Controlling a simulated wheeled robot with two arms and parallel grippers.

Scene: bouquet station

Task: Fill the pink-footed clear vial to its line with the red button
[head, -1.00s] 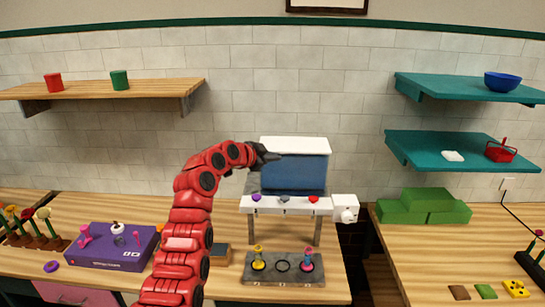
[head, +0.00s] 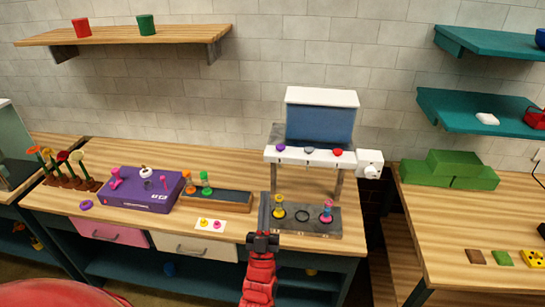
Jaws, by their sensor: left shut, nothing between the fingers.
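The pink-footed vial (head: 326,211) stands upright at the right position of the grey base tray (head: 298,230) under the dispenser. Its line and fill level are too small to tell. The red button (head: 337,152) is the rightmost of three on the white front bar, beneath the blue tank (head: 320,124). A yellow-footed vial (head: 279,207) stands at the left position, and the middle ring (head: 302,215) is empty. My left gripper (head: 263,238) is shut and empty, at the front left edge of the base tray, below and left of the red button. My right gripper is not in view.
A card (head: 210,224) with yellow and pink marks lies near the table's front edge. A white knob box (head: 370,164) sticks out at the bar's right end.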

